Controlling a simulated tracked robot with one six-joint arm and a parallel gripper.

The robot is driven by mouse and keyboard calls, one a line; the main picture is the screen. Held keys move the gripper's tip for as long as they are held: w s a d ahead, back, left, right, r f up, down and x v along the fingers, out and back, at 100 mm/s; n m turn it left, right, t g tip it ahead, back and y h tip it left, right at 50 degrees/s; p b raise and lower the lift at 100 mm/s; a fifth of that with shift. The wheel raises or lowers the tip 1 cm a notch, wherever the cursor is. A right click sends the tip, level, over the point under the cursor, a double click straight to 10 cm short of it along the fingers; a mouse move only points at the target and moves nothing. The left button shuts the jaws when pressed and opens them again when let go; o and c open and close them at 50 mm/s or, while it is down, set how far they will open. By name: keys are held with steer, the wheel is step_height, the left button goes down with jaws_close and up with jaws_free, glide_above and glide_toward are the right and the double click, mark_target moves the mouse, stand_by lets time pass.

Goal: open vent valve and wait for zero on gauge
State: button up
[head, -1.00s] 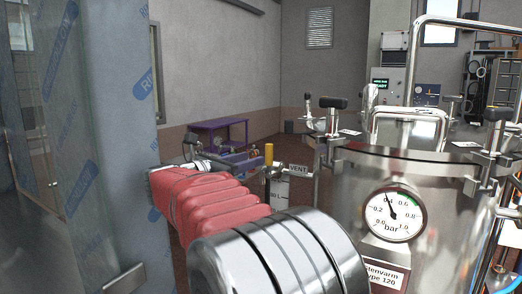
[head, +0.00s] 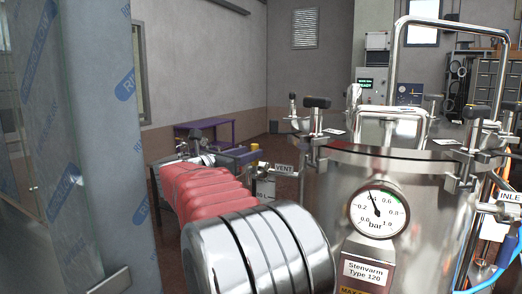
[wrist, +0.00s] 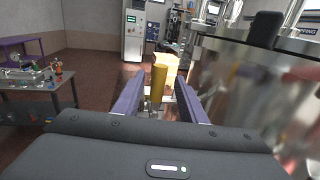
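The steel vessel (head: 400,178) stands at the right in the head view. Its round white gauge (head: 377,212) has its needle near 0.4 bar, off zero. A VENT label (head: 284,169) marks the pipe on the vessel's left side. The vent valve's yellow handle (head: 255,147) shows just beyond my purple gripper (head: 238,156), which partly hides the valve. In the wrist view the yellow handle (wrist: 159,80) stands upright between the two spread fingers of my gripper (wrist: 148,98). The fingers are open, with visible gaps; I see no contact.
A film-wrapped column (head: 85,130) stands close on the left of my arm. A purple table (head: 210,130) is behind, and a bench with parts (wrist: 40,85) is left in the wrist view. A control cabinet (head: 372,85) stands at the back. Floor between is clear.

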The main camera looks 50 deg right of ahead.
steer(key=d, duration=0.7)
steer(key=shift+w+d, duration=0.35)
steer(key=shift+d, duration=0.05)
steer(key=shift+c, duration=0.3)
jaws_close()
